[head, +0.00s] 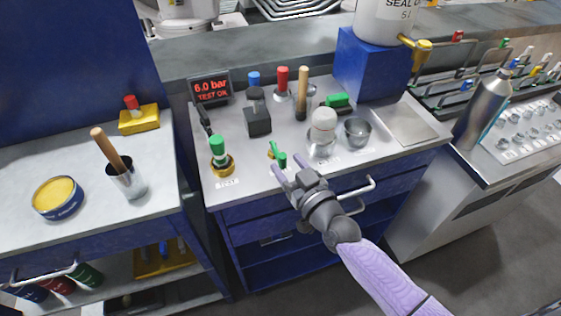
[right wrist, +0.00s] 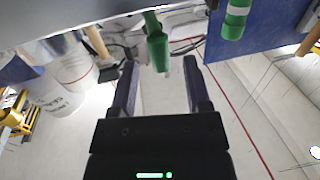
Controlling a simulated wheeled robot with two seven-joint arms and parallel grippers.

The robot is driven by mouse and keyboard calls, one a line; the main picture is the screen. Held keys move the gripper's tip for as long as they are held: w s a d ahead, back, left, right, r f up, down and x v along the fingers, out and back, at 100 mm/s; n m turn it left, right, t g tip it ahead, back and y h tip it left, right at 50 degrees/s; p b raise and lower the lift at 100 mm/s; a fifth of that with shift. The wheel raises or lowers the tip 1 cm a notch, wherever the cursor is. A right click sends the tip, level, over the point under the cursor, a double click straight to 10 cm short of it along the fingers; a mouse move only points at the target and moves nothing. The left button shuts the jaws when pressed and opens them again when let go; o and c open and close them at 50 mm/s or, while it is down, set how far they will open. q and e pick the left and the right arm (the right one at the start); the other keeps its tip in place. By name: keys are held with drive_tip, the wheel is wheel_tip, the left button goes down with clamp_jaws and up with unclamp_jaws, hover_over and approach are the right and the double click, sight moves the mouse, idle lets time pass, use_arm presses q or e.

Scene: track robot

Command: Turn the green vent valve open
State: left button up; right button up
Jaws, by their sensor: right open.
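In the right wrist view a green handle (right wrist: 157,48) hangs at the top centre, ahead of the gap between the fingers. My left gripper is not in view.
A display (head: 211,89) reads 6.0 bar TEST OK. A white-topped fitting (head: 323,124) and metal cup (head: 358,132) stand to the right. A drawer handle (head: 357,188) sticks out beside my right gripper.

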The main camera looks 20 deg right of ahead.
sight(277, 151)
drive_tip(key=shift+x, duration=1.45)
drive_tip(key=shift+c, duration=0.2)
clamp_jaws()
